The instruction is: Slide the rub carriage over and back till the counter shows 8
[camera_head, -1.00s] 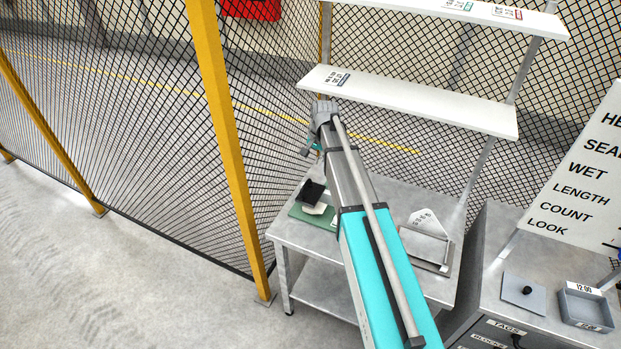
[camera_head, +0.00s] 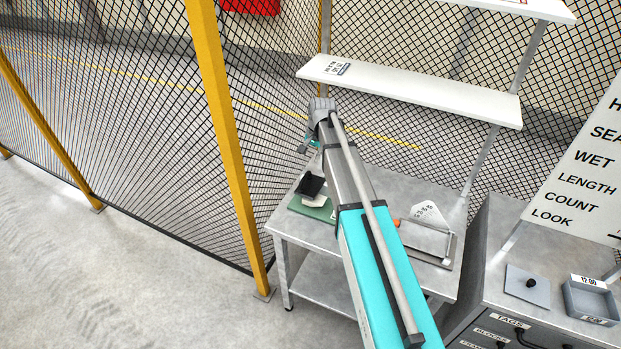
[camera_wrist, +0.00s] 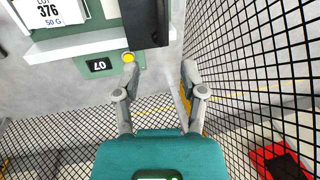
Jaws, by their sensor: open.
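The rub tester with its green base (camera_head: 318,210) stands on the table's left side. In the wrist view its green body (camera_wrist: 95,45) is at upper left, with a white bar across it. A small black counter (camera_wrist: 99,65) there appears to show 07. A black block, seemingly the rub carriage (camera_wrist: 149,22), is at the top middle; it also shows in the head view (camera_head: 311,186). A yellow round spot (camera_wrist: 129,57) sits beside the left fingertip. My gripper (camera_wrist: 159,68) is open and empty, its fingertips just below the black block. I cannot tell whether it touches anything.
A mesh fence (camera_head: 150,130) with yellow posts runs left of and behind the table (camera_head: 335,255). A white shelf (camera_head: 410,92) hangs above the table's back. A framed tray (camera_head: 432,262) lies at right, near a cabinet with a dark knob (camera_head: 530,283).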

